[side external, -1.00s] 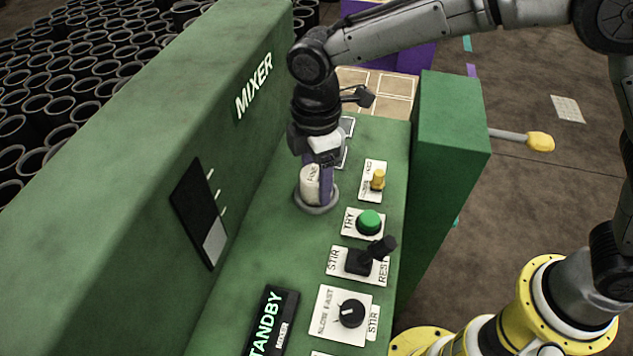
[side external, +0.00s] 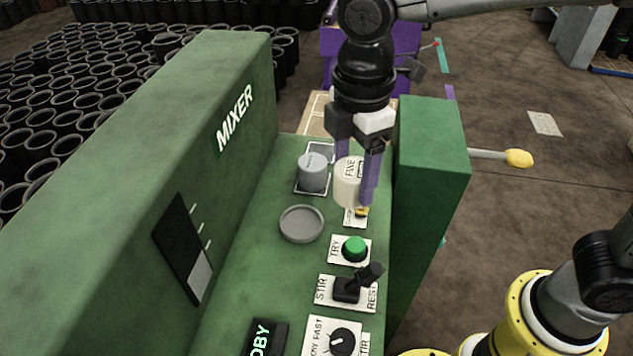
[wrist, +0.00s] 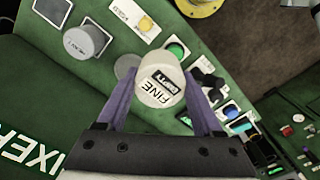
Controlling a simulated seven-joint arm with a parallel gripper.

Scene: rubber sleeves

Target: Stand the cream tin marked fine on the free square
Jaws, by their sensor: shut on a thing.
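The cream tin marked FINE (side external: 347,186) is between the purple fingers of my gripper (side external: 357,180), held above the green panel. The wrist view shows its lettered lid (wrist: 160,86) between both fingertips (wrist: 158,90). A free white-edged square (side external: 321,150) lies at the panel's far end, and it shows in the wrist view (wrist: 52,10) at the top left. A grey tin (side external: 313,174) stands on the nearer square; its lid shows in the wrist view (wrist: 86,39). The round grey dish (side external: 301,224) is empty, left of and below the held tin.
The green mixer wall (side external: 190,150) rises left of the panel and a green block (side external: 432,150) stands at its right. A green button (side external: 354,249), a black lever (side external: 347,289) and a dial (side external: 342,342) are nearer.

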